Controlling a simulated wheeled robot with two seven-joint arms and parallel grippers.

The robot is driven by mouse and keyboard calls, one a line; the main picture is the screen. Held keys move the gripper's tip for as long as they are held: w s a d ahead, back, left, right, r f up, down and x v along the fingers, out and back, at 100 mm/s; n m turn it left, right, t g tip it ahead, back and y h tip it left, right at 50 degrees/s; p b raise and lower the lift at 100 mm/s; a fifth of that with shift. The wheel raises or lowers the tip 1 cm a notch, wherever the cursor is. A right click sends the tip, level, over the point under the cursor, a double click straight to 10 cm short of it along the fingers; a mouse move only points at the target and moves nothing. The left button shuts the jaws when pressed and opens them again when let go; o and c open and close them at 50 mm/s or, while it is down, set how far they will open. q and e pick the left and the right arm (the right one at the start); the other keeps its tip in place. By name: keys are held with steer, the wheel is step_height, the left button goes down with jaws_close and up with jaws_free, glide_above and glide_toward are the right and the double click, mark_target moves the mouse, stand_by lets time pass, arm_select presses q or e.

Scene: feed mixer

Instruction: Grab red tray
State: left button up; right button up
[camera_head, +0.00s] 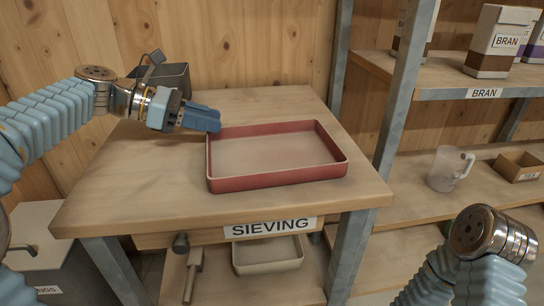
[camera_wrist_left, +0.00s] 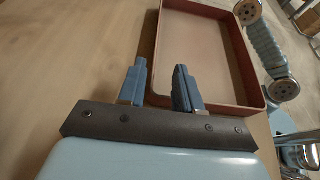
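The red tray (camera_head: 278,180) is a shallow rectangular pan with red walls and a pale inside, flat on the wooden sieving table. It also shows in the left wrist view (camera_wrist_left: 242,62). My left gripper (camera_head: 213,120) is at the tray's back left corner. In the left wrist view my left gripper's fingers (camera_wrist_left: 162,88) are apart, with the tray's wall seen between them. I cannot tell whether either finger touches the wall. My right arm shows at the lower right of the head view; its gripper is out of frame.
The table (camera_head: 120,190) is bare left of and in front of the tray. A dark metal box (camera_head: 172,77) stands at its back left. A pale tray (camera_head: 268,256) lies below. Shelves at the right hold a clear jug (camera_head: 449,169) and bran boxes (camera_head: 497,42).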

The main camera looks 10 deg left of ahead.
arm_select(q)
steer(key=x, duration=0.6)
steer(key=shift+w+a+b, duration=0.2)
steer(key=shift+w+b, duration=0.1)
steer(key=shift+c, duration=0.5)
jaws_close()
